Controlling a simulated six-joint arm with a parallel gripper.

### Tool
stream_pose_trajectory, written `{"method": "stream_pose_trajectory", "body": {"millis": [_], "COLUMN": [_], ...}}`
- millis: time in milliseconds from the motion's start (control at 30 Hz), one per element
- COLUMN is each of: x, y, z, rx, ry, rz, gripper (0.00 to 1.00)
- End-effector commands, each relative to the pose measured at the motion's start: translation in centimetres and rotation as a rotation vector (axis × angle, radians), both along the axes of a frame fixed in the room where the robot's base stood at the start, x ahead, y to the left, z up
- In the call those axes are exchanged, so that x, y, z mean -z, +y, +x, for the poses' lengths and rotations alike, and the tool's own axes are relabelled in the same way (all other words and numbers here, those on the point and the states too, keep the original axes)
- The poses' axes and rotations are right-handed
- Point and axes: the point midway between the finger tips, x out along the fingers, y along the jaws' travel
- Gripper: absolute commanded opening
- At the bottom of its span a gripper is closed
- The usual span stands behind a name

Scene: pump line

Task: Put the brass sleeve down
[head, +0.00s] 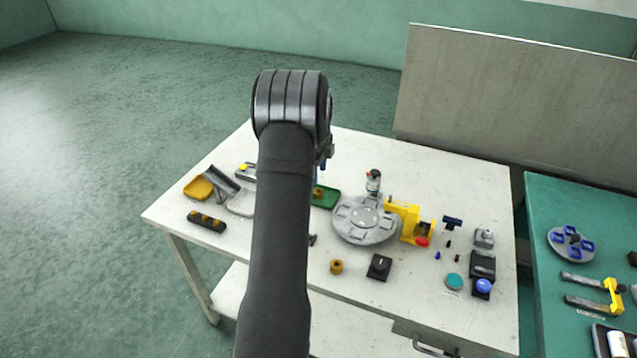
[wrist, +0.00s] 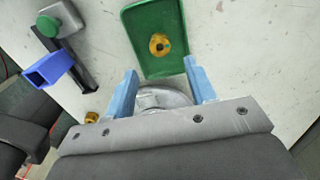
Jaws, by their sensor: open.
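A brass sleeve (wrist: 158,44) sits in the green tray (wrist: 146,16) in the wrist view, with its dark hole facing up. In the head view the sleeve (head: 318,194) shows in the green tray (head: 331,200), partly hidden by my arm. My gripper (wrist: 160,67) is open, its two pale blue fingers spread apart near the tray's end. The sleeve is beyond the fingertips in the picture, apart from both fingers. Nothing is held between them.
Another brass piece (head: 336,267) stands on the white table (head: 400,335). A grey round fixture (head: 365,229) and yellow bracket (head: 408,222) stand right of the tray. A black block (head: 379,267) is in front. A blue square tube (wrist: 49,68) shows left of my fingers.

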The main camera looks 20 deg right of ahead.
Motion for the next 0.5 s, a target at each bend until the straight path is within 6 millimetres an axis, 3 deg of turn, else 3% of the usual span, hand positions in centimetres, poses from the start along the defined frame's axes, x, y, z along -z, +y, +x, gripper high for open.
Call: {"method": "stream_pose_trajectory", "body": {"millis": [200,500], "x": [-3.7,-4.8], "y": [0.0,0.0], "z": [0.0,0.0], "rx": [0.000,0.000], "ry": [-0.001,0.001], "rz": [-0.001,0.001], "gripper": [0.51,0.51]}}
